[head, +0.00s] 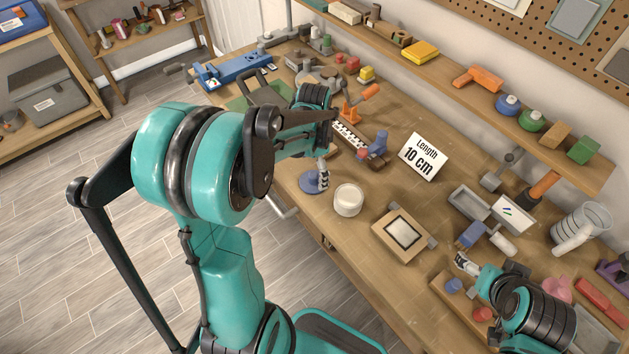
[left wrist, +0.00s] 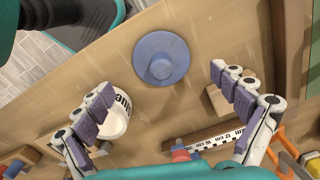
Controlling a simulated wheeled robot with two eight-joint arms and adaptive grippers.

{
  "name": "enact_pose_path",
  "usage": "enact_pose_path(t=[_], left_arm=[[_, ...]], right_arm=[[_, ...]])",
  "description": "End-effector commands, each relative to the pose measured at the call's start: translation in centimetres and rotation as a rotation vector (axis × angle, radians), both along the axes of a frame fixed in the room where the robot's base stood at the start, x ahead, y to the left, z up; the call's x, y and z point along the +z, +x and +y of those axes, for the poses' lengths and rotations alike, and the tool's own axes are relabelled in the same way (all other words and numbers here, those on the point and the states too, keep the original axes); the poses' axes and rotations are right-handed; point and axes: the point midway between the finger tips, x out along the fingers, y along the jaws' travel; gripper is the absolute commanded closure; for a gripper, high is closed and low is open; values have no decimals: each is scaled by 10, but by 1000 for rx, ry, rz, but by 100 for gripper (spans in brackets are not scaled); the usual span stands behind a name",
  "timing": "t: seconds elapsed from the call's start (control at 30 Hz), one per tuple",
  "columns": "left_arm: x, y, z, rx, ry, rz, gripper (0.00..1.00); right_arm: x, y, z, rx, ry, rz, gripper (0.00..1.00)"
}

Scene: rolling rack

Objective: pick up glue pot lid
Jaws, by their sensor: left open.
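The glue pot lid is a round blue disc with a raised knob. In the head view the lid (head: 309,183) lies on the bench near its front edge, and in the left wrist view the lid (left wrist: 161,59) is unobstructed. The white glue pot (head: 348,199) stands apart, just right of the lid; it also shows in the left wrist view (left wrist: 116,120). My left gripper (head: 323,176) is over the lid, its fingers (left wrist: 163,80) open and empty, spread to either side of it. My right gripper (head: 464,263) is at the lower right; its jaw opening is unclear.
A ruler strip (head: 349,138) with coloured parts lies beyond the lid. Bare bench surrounds the lid.

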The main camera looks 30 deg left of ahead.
Motion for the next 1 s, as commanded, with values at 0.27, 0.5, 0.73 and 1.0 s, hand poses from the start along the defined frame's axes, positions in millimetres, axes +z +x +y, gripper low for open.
enact_pose_path(t=[0.27, 0.5, 0.73, 1.0], left_arm=[[-39, 0, 2, 1, 1, -1, 4], [-38, 0, 2, 1, 1, -1, 17], [-38, 0, 2, 1, 0, -1, 69], [-39, 0, 3, 1, 1, -1, 76]], right_arm=[[-17, 0, 0, 0, 0, 0, 20], [-15, 0, 0, 0, 0, 0, 20], [-16, 0, 0, 0, 0, 0, 20], [-16, 0, 0, 0, 0, 0, 20]])
